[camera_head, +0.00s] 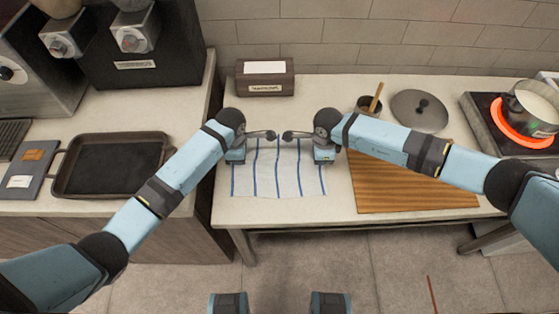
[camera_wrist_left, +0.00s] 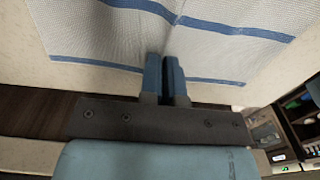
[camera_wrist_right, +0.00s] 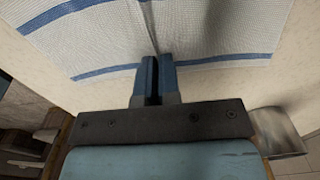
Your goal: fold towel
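The towel (camera_head: 283,180), white with blue stripes, lies spread on the pale table. Its far part is partly hidden behind my arms. My left gripper (camera_head: 237,158) is at the towel's left edge and my right gripper (camera_head: 323,158) at its right edge. In the left wrist view the fingers (camera_wrist_left: 164,57) are close together, with a crease of the towel (camera_wrist_left: 110,30) running into them. In the right wrist view the fingers (camera_wrist_right: 157,58) are also nearly together, and a crease in the towel (camera_wrist_right: 205,35) meets them. Both appear to pinch the edge cloth.
A wooden board (camera_head: 410,190) lies just right of the towel. Behind stand a labelled box (camera_head: 265,85), a cup with a wooden handle (camera_head: 367,106) and a lid (camera_head: 420,117). A pot (camera_head: 532,105) stands on a glowing burner (camera_head: 515,132). A dark pan (camera_head: 110,165) is on the left counter.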

